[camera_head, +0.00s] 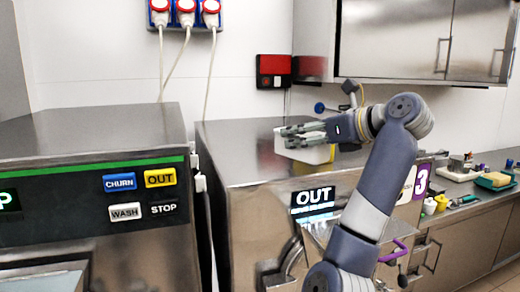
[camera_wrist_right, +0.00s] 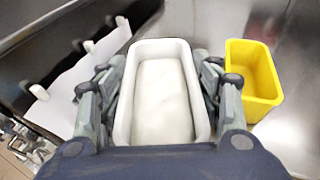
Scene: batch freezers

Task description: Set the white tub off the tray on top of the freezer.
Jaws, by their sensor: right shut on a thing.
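The white tub (camera_head: 311,155) is at the top of the right-hand freezer (camera_head: 235,150), partly hidden by my right gripper (camera_head: 297,137). In the right wrist view the tub (camera_wrist_right: 163,100) is rectangular, with pale contents, between the fingers of my right gripper (camera_wrist_right: 160,65). That gripper is shut on the tub's two long sides. I cannot tell whether the tub's base touches the freezer top. No tray can be made out for certain. My left gripper is not in view.
A yellow tub (camera_wrist_right: 254,85) stands on the metal surface, close to the right of the white tub. A white panel with knobs (camera_wrist_right: 75,90) lies to the left. Another freezer (camera_head: 90,130) stands at left, and a wall cabinet (camera_head: 400,40) hangs behind.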

